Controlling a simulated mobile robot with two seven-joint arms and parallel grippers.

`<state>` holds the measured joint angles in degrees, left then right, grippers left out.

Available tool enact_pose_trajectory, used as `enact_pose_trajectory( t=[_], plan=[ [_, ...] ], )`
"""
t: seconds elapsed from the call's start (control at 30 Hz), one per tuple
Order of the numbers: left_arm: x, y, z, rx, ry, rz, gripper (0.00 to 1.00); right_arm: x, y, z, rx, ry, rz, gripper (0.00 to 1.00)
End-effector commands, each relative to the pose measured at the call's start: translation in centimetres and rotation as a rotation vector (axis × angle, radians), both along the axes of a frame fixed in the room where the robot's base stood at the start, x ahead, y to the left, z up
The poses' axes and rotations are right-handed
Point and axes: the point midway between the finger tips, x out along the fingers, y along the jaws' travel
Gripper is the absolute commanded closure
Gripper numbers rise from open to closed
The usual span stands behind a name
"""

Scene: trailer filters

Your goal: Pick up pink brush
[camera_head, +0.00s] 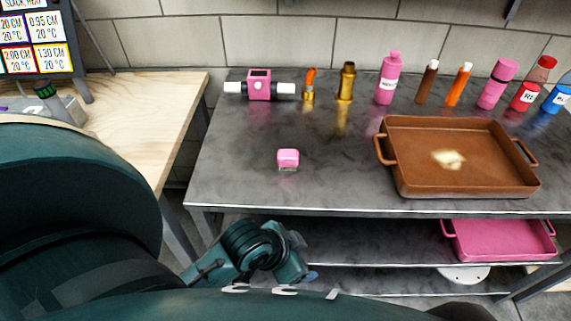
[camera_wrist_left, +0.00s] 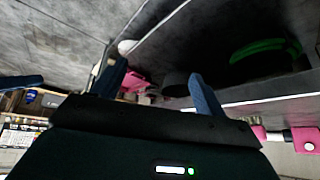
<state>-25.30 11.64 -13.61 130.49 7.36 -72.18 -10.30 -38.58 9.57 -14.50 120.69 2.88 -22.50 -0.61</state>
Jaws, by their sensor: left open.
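The pink brush (camera_head: 288,157) is a small pink block with a pale, bristle-like lower edge. It stands on the left part of the grey metal table (camera_head: 235,165), near the middle of its depth. My left gripper (camera_head: 303,272) is in front of the table's front edge, below and apart from the brush, and is mostly hidden by its own wrist. In the left wrist view its two blue fingers (camera_wrist_left: 160,88) are spread with nothing held between them.
A brown tray (camera_head: 398,180) stands on the table to the right. A pink and white device (camera_head: 259,85), a gold bottle (camera_head: 346,84) and several other bottles line the back. A pink tray (camera_head: 500,244) is on the lower shelf. The tabletop around the brush is clear.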

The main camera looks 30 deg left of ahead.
Motion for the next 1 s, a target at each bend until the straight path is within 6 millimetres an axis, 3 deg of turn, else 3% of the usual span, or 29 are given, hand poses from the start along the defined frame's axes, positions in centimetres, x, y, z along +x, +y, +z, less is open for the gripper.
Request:
enact_pose_trajectory(
  t=[0.03,0.27,0.47,0.67,0.8,1.0],
  plan=[
    [1.1,-0.5,0.2,0.044,0.011,-0.116,0.27,0.0,0.2,-0.7,0.006,-0.005,0.004,0.66],
    [4.8,-2.4,2.3,0.260,0.030,-0.742,0.27,0.2,0.5,-0.2,0.016,-0.026,0.016,0.66],
    [9.0,-0.8,4.1,0.449,0.024,-1.212,0.27,0.2,0.4,-0.2,0.011,-0.029,0.020,0.66],
    [13.7,4.1,7.7,0.597,0.062,-1.584,0.27,0.2,0.4,-0.2,0.012,-0.028,0.020,0.66],
    [16.4,8.8,11.6,0.649,0.096,-1.784,0.27,0.2,0.4,-0.2,0.011,-0.028,0.019,0.66],
    [18.2,13.6,16.5,0.653,0.097,-1.944,0.27,0.3,0.4,-0.2,0.015,-0.029,0.015,0.66]
  ],
)
